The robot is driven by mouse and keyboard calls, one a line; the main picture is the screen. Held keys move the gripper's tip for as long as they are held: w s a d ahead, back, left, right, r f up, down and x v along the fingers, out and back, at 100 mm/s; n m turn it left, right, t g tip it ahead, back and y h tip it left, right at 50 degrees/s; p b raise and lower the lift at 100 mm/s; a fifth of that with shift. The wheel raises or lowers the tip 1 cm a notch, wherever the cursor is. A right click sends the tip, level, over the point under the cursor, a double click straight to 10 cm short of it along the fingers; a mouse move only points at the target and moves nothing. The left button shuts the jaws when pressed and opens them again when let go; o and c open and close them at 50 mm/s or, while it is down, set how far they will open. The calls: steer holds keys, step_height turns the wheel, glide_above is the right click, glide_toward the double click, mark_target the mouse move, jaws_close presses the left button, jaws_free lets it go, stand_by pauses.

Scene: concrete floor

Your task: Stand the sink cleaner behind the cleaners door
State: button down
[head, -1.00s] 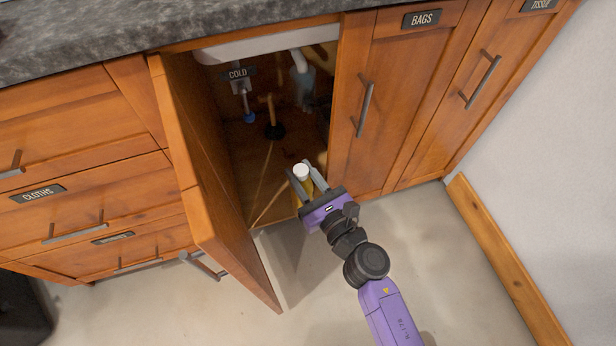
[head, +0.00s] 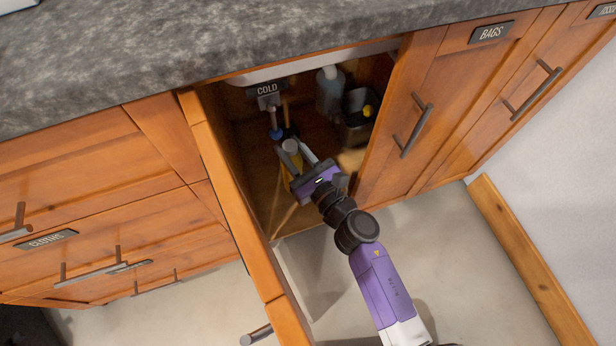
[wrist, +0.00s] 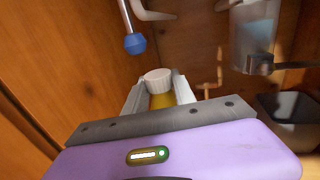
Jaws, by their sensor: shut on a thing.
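The sink cleaner is a yellow bottle with a white cap (head: 290,147); its cap also shows in the wrist view (wrist: 157,79). My gripper (head: 293,152) is shut on it, with a finger on either side below the cap. It holds the bottle roughly upright inside the open under-sink cabinet. The bottle's base is hidden, so I cannot tell whether it touches the cabinet floor. The cabinet door (head: 240,205) stands open to the left of my arm; its front label is not in view.
A blue-grey bottle (head: 329,92) and a dark bin (head: 354,130) with something yellow stand at the cabinet's back right. A COLD tag (head: 267,90) hangs above a blue-knobbed valve (wrist: 135,43). The closed BAGS door (head: 425,100) bounds the opening at right.

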step_height(320, 180, down, 19)
steer(key=b, duration=1.2)
steer(key=shift+s+d+f, duration=0.15)
steer(key=shift+f, duration=0.05)
steer(key=shift+r, duration=0.1)
steer(key=c, duration=1.5)
jaws_free()
steer(key=shift+f, duration=0.25)
steer(key=o, duration=0.5)
steer(key=shift+s, duration=0.1)
steer(key=shift+c, duration=0.2)
